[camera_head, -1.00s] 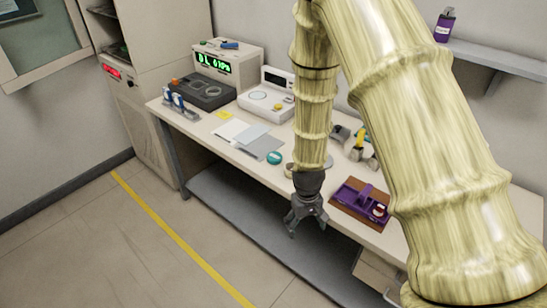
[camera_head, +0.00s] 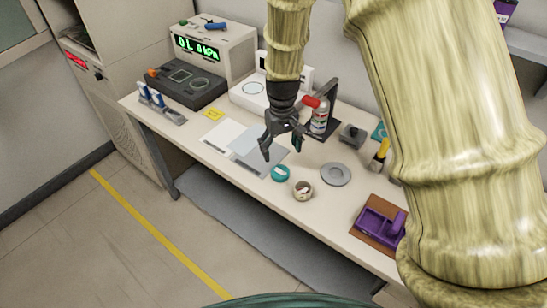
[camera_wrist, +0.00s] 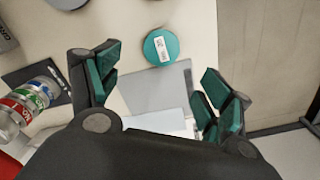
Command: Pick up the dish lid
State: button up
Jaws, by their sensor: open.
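A small round teal disc with a white label, which looks like the dish lid (camera_head: 280,173), lies flat on the white bench (camera_head: 345,210) near its front edge. It also shows in the wrist view (camera_wrist: 160,40), above the middle of the picture. My gripper (camera_head: 282,148) is open and empty above the bench, over the grey sheets and close to the teal disc. In the wrist view the spread fingers (camera_wrist: 160,78) lie below the disc, with nothing between them but the sheets beneath. The disc is apart from the fingers.
Grey sheets (camera_head: 262,150) lie flat at left.

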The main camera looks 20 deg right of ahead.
aim_at(280, 171)
jog(key=shift+w+f, duration=0.35)
jog(key=shift+w, duration=0.05)
jog(key=shift+s+f+p, duration=0.45)
jog(key=shift+s+f, duration=0.45)
jog(key=shift+s, duration=0.1)
jog(key=shift+s+f, duration=0.1)
jog(key=shift+s, duration=0.2)
jog(key=shift+f, duration=0.3)
jog(key=shift+w+f, duration=0.95)
jog(key=shift+f+p, duration=0.2)
jog(key=shift+p, duration=0.1)
jog(key=shift+s+f+p, duration=0.4)
jog(key=shift+s+p, duration=0.05)
jog(key=shift+s, duration=0.05)
jog(key=f, duration=0.3)
jog(key=shift+w+f+p, duration=0.15)
jog(key=shift+w+p, duration=0.1)
jog(key=shift+p, duration=0.1)
jog(key=shift+s, duration=0.15)
